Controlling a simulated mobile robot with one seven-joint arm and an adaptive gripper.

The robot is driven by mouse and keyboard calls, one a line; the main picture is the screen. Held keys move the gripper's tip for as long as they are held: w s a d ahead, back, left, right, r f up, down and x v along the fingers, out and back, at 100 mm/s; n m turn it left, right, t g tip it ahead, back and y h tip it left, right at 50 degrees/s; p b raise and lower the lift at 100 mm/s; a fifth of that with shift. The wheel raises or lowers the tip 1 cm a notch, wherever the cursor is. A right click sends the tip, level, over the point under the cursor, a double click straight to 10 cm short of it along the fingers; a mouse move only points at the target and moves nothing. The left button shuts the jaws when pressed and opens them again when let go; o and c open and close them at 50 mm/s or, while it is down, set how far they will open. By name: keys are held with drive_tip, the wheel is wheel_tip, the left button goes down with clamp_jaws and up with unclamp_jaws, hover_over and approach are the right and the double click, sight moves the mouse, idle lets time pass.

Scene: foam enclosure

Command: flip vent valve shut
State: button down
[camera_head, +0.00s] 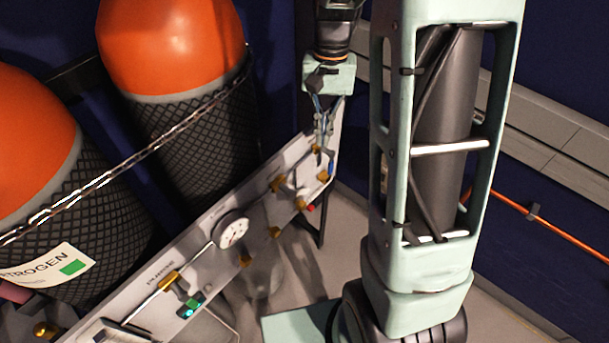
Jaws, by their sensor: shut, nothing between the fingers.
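A pale panel (215,258) runs diagonally from the lower left to the centre, carrying pipes, brass fittings and a round gauge (232,232). A brass fitting (324,176) sits at its far right end with a small blue part (331,166) beside it. I cannot tell which fitting is the vent valve. My gripper (325,148) points down over this far right end, close to the brass and blue parts. It is shut and empty. Whether its fingertips touch a fitting is too small to tell.
Two orange-topped cylinders (172,45) in black mesh stand behind the panel, with a chain (150,150) across them. A fitting with a red part (310,208) is below my gripper. An orange pipe (540,220) runs along the right wall. Some floor is clear near my base.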

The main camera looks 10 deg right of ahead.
drive_tip(key=shift+s+a+r+m+t+h+p, duration=0.2)
drive_tip(key=shift+s+a+r+m+t, duration=0.2)
drive_tip(key=shift+m, duration=0.75)
drive_tip(key=shift+s+a+r+m+t+h+p, duration=0.25)
drive_tip(key=shift+a+m, duration=0.2)
drive_tip(key=shift+m, duration=0.65)
drive_tip(key=shift+s+a+r+m+t+h+p, duration=0.15)
drive_tip(key=shift+s+a+r+m+t, duration=0.25)
drive_tip(key=shift+m, duration=0.75)
drive_tip(key=shift+w, duration=0.1)
hover_over(307, 188)
drive_tip(key=w+d, duration=0.1)
drive_tip(key=d, duration=0.1)
wheel_tip(307, 188, down, 10)
drive_tip(key=shift+s+a+f+b, duration=0.2)
drive_tip(key=shift+a+f, duration=0.2)
drive_tip(key=shift+f, duration=0.2)
drive_tip(key=shift+s+a+f+b, duration=0.1)
drive_tip(key=shift+s+a+f, duration=0.05)
drive_tip(key=shift+a+f, duration=0.35)
drive_tip(key=shift+s+a+f, duration=0.15)
drive_tip(key=shift+f, duration=0.25)
